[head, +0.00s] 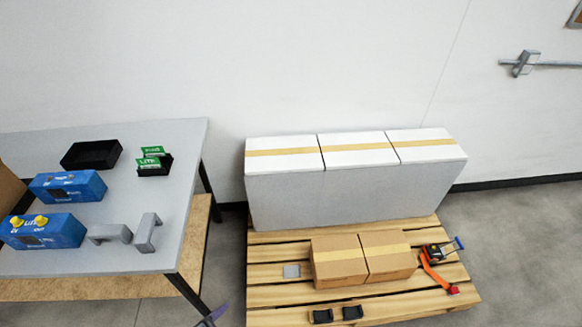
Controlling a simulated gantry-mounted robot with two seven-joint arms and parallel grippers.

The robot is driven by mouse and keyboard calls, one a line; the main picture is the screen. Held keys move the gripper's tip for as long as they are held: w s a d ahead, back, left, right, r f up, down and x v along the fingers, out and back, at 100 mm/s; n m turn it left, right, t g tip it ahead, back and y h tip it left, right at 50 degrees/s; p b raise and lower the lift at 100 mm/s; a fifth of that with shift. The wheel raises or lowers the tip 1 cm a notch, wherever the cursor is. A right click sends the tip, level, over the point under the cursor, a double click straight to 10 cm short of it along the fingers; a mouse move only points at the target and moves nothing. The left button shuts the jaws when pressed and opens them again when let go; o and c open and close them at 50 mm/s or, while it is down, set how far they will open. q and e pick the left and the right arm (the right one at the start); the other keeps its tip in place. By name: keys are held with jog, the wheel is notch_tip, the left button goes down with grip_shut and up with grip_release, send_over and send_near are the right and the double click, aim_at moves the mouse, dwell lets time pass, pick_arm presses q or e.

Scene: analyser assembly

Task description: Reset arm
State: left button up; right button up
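Neither of my grippers shows clearly in the head view, and what they hold cannot be seen. A small purplish-grey shape (212,316) shows at the bottom edge beside the table leg; I cannot tell what it is. The grey table (150,205) stands at the left. On it are two blue boxes, one nearer (62,236) with yellow pieces on top and one behind it (75,187). Two grey bracket-like parts (147,232) lie to the right of the nearer box.
A black tray (91,154) and a black holder with green packs (153,164) sit at the table's back. A wooden pallet (275,297) on the floor bears white cartons (355,190), brown cartons (362,262) and a strap tool (436,252). Floor at the right is clear.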

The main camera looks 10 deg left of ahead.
pick_arm(q)
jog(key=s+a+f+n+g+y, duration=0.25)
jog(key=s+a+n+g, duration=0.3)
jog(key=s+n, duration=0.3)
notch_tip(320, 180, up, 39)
jog(key=p, duration=3.8)
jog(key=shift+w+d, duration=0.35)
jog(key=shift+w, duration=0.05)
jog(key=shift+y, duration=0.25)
